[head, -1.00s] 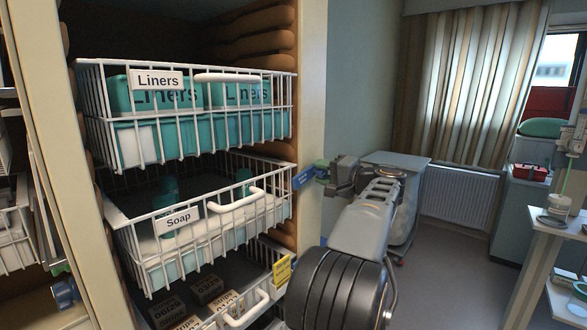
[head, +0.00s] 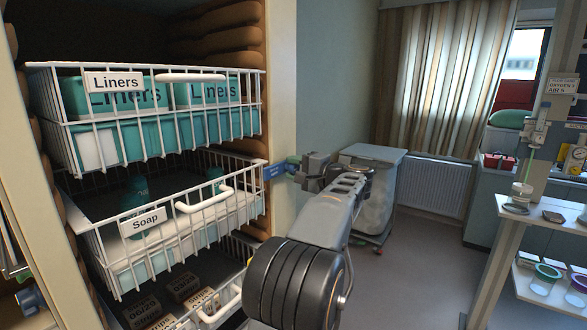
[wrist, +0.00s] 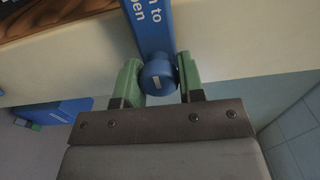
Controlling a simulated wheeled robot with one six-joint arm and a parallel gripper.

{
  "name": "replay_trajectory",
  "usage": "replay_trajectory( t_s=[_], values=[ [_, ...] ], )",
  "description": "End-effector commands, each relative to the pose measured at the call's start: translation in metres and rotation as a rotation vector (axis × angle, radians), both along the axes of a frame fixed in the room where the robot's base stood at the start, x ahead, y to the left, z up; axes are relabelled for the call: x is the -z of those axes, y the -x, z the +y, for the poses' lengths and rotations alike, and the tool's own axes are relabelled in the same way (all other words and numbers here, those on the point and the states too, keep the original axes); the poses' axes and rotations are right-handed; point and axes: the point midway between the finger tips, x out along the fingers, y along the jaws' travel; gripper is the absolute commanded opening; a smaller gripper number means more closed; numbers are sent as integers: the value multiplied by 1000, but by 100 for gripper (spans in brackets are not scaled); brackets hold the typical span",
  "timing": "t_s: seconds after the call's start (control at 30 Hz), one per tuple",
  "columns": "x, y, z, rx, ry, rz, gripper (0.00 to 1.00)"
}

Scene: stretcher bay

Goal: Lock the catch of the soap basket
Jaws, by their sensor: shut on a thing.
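The soap basket (head: 195,237) is a white wire basket with a "Soap" label and a white handle, in the middle of the cabinet in the head view. Its catch (head: 275,172) is a small blue bar beside the basket's right front corner, at the cabinet post. In the wrist view the blue catch bar (wrist: 150,28) carries the words "to open" and ends in a round blue knob (wrist: 157,78). My gripper (head: 294,164) is shut on that knob, with its green fingertips (wrist: 160,80) on either side. Whether the catch is engaged cannot be told.
The liners basket (head: 165,76) sits above, and a lower basket (head: 212,305) with boxes sits below. The cabinet post (head: 283,100) stands close by my gripper. A covered cart (head: 372,153) stands behind. A shelf unit (head: 510,230) is at the right, with open floor between.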

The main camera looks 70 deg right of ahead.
Motion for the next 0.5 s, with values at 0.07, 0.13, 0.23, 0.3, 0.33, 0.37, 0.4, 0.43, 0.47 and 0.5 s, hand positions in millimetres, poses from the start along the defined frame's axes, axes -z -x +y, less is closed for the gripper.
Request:
replay_trajectory(
  t_s=[0.07,0.13,0.23,0.3,0.33,0.37,0.4,0.43,0.47,0.5],
  values=[
    [-1,0,0,1,0,-2,39],
    [-1,0,0,1,0,-1,46],
    [-1,0,0,0,0,-1,56],
    [0,-1,0,-1,0,-1,60],
    [0,-1,0,-1,0,-1,60],
    [0,-1,0,-1,0,-1,60],
    [0,-1,0,-2,0,0,60],
    [0,-1,0,-2,0,0,60],
    [0,-1,0,-2,0,0,60],
    [0,0,0,-2,0,0,60]
  ],
)
